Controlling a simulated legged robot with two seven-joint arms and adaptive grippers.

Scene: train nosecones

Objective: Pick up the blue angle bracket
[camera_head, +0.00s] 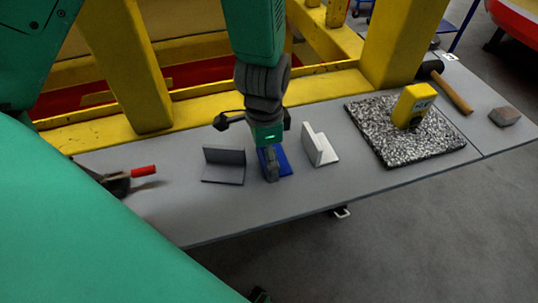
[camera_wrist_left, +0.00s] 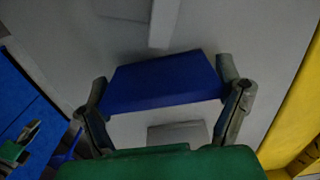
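The blue angle bracket (camera_head: 284,163) sits on the grey table between a dark grey bracket (camera_head: 224,165) and a white bracket (camera_head: 320,146). My left gripper (camera_head: 271,173) points down at the blue bracket and hides part of it in the head view. In the left wrist view, the blue bracket (camera_wrist_left: 163,82) lies between the two spread fingers of the left gripper (camera_wrist_left: 165,95), one at each end. The fingers look open; whether either touches the bracket is unclear. My right gripper is not in view.
A red-handled tool (camera_head: 143,171) lies at the table's left. To the right are a speckled mat (camera_head: 385,140) with a yellow device (camera_head: 411,105), a hammer (camera_head: 455,92) and a small block (camera_head: 504,116). Yellow beams (camera_head: 125,70) stand behind the table. Its front strip is clear.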

